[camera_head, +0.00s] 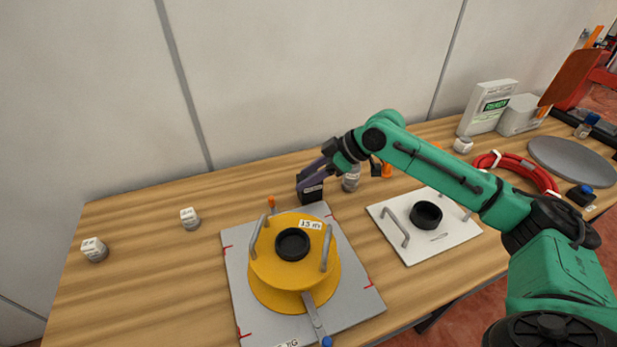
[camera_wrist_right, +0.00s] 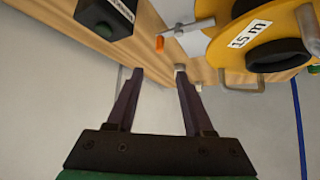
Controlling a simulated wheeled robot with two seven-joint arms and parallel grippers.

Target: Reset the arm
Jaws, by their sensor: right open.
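My right arm, green with black joints, reaches across the table in the head view. Its right gripper (camera_head: 314,168) is over the back of the table, near a small labelled black block (camera_head: 311,191). In the right wrist view the two dark fingers (camera_wrist_right: 158,75) are apart with nothing between them. The black block (camera_wrist_right: 103,18) shows ahead and to the left of the fingers there, apart from them. My left gripper is not in view.
A yellow reel (camera_head: 267,275) labelled "15 m" stands on a grey plate (camera_head: 358,300). A white handled plate (camera_head: 455,238), red coil (camera_head: 535,171) and grey disc (camera_head: 570,158) lie rightward. White-topped knobs (camera_head: 190,218) stand left. The table's front left is clear.

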